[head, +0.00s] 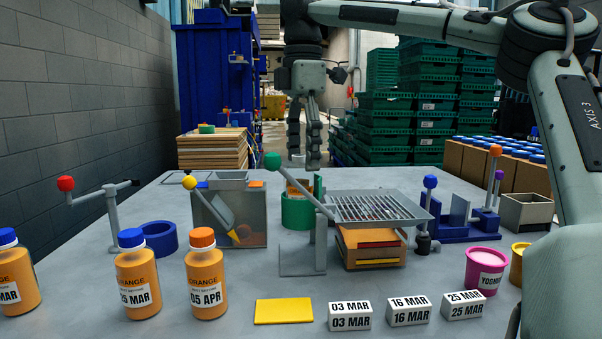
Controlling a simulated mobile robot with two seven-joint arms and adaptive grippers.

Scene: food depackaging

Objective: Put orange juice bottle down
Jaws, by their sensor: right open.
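Three orange juice bottles stand upright on the grey table (90,270) at the front left. One with a blue cap (16,275) is cut off by the left edge; its label ends in MAR. The second, also blue-capped (137,278), reads 25 MAR. The third, with an orange cap (205,278), reads 05 APR. My right gripper (304,145) hangs down above the far middle of the table, well apart from the bottles. My left gripper is out of view.
A metal grate (380,208), green-knobbed lever stand (320,240), grey bin (238,212) and blue ring holder (158,237) occupy the middle. Date blocks (350,316), a yellow card (284,311) and a pink yoghurt pot (483,270) are in front. Blue-capped bottles in boxes (520,172) stand right.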

